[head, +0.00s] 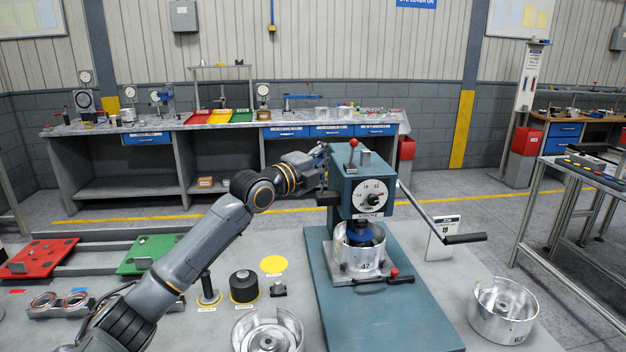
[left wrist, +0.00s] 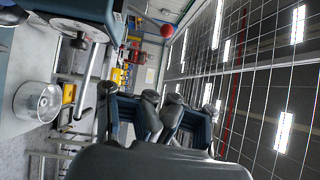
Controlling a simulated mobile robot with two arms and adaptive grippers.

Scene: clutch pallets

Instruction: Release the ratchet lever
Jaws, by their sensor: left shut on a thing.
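The teal press (head: 345,185) stands on a blue-green base plate, with a round dial on its head. A small upright lever with a red ball knob (head: 353,142) is on top; a red ball also shows in the left wrist view (left wrist: 166,31), apart from my fingertips. A long lever with a black grip (head: 465,239) slants down on the press's right. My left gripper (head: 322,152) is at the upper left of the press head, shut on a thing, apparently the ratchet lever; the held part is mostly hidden. Its fingers are close together in the left wrist view (left wrist: 162,104).
A metal drum marked 47 (head: 361,254) sits under the press. Another drum (head: 502,312) stands at the right and an open one (head: 268,335) in front. Black parts (head: 243,286), a green plate (head: 150,254) and a red plate (head: 38,258) lie left.

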